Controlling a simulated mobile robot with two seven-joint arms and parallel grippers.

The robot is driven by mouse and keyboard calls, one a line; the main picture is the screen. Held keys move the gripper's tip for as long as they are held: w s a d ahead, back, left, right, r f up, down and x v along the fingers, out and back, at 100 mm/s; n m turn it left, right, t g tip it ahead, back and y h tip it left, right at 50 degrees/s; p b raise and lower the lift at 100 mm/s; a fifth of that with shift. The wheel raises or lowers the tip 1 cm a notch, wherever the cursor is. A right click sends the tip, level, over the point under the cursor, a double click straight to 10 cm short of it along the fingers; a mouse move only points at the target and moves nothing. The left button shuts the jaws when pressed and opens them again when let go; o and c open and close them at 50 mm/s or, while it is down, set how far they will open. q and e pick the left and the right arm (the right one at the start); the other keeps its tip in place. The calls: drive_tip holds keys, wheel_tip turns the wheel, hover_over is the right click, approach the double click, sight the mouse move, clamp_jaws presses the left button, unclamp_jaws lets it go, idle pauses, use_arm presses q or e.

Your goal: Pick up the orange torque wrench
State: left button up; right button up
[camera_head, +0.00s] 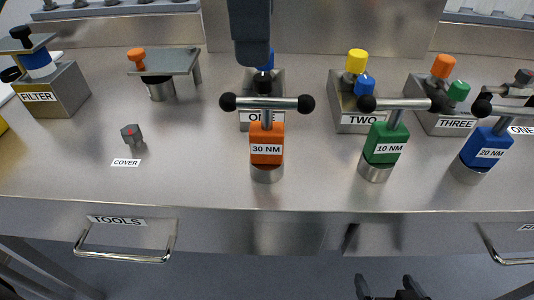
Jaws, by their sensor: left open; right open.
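The orange torque wrench (267,150) is labelled 30 NM. Neither gripper touches the wrench.
A green 10 NM wrench (385,145) and a blue 20 NM wrench (485,150) stand to the right. Behind are blocks labelled TWO (358,120) and THREE (440,122). The bench front (215,190) left of the wrench is clear.

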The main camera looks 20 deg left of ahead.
sight(265, 114)
use_arm(q)
drive_tip(key=shift+d+b+x, duration=0.1)
drive_tip(key=shift+b+x, duration=0.7)
drive_tip(key=shift+x, duration=2.9)
drive_tip(key=shift+d+b+x, duration=0.15)
drive_tip(key=shift+b+x, duration=0.65)
drive_tip(key=shift+x, duration=2.85)
drive_tip(key=shift+c, duration=0.3)
clamp_jaws()
drive_tip(key=shift+r, duration=0.1)
